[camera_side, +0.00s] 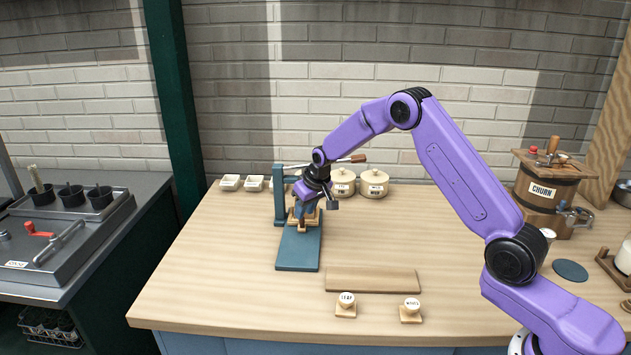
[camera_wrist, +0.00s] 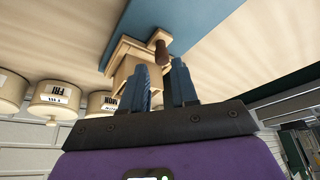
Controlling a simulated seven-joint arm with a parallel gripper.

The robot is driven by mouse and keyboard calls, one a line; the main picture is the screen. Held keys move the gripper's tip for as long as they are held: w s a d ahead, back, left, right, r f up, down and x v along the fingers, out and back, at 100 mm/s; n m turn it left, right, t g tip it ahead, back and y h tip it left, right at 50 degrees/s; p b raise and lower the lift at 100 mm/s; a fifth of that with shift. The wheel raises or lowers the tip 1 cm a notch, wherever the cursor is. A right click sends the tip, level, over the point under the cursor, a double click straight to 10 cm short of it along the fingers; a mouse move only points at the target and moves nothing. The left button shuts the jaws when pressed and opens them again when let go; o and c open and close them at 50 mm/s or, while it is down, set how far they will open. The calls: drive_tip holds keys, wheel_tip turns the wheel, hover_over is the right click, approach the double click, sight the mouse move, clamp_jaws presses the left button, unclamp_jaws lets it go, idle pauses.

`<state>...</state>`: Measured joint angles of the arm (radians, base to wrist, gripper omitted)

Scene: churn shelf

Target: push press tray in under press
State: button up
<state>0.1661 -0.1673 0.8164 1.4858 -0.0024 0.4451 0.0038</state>
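The press (camera_side: 278,195) is blue-green, with an upright post and a flat base plate (camera_side: 298,252) reaching toward the table's front. The press tray (camera_side: 311,216), pale wood, sits on the plate near the post. In the wrist view the tray (camera_wrist: 122,57) shows a dark brown peg handle (camera_wrist: 161,48) on its near side. My gripper (camera_side: 306,208) is low over the plate, at the tray. In the wrist view my gripper (camera_wrist: 161,64) has its blue fingers apart, with the handle at or just beyond the gap between the tips. Contact cannot be told. My wrist partly hides the press.
A wooden board (camera_side: 373,280) and two stamps, LEAF (camera_side: 346,304) and another (camera_side: 411,309), lie in front. The churn (camera_side: 545,185) is far right. The left tabletop is clear.

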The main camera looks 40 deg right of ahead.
drive_tip(key=v, duration=1.5)
drive_tip(key=shift+w, duration=0.1)
drive_tip(key=s+a+n+g+y, duration=0.1)
drive_tip(key=s+a+n, duration=0.2)
drive_tip(key=s+a, duration=0.5)
drive_tip(key=s+a+n+g, duration=0.1)
drive_tip(key=s+a+n, duration=0.25)
drive_tip(key=s, duration=0.85)
drive_tip(key=s+d+f+n+g, duration=0.1)
drive_tip(key=s+d+n, duration=0.1)
drive_tip(key=s, duration=0.9)
drive_tip(key=s+d+f+n+g, duration=0.1)
drive_tip(key=s+n, duration=0.3)
drive_tip(key=s, duration=0.8)
drive_tip(key=shift+s+d+f+h, duration=0.2)
drive_tip(key=shift+s+d+h, duration=0.1)
drive_tip(key=shift+d, duration=0.2)
